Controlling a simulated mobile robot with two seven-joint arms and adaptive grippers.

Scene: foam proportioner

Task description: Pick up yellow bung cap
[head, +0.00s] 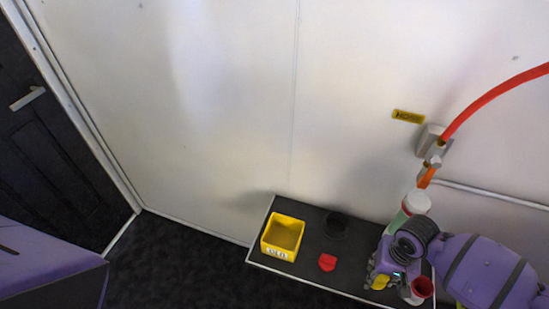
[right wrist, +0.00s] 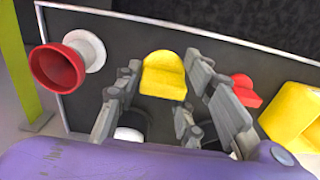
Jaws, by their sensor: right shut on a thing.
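The yellow bung cap (right wrist: 163,76) is between the fingers of my right gripper (right wrist: 160,82) in the right wrist view, with a rounded top and a flatter lower edge. The gripper is shut on it. In the head view, my right gripper (head: 376,268) is over the right part of the dark tray (head: 306,222), and the yellow cap (head: 380,283) shows at its fingers. I cannot tell whether the cap touches the tray. My left gripper is not in view.
A red cap (head: 327,262) and a yellow bin (head: 283,252) stand left of the gripper on the tray. A dark round container (head: 336,226) is behind. A red-mouthed white piece (head: 423,287) is close on the right. A white-topped bottle (head: 416,200) stands by the wall.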

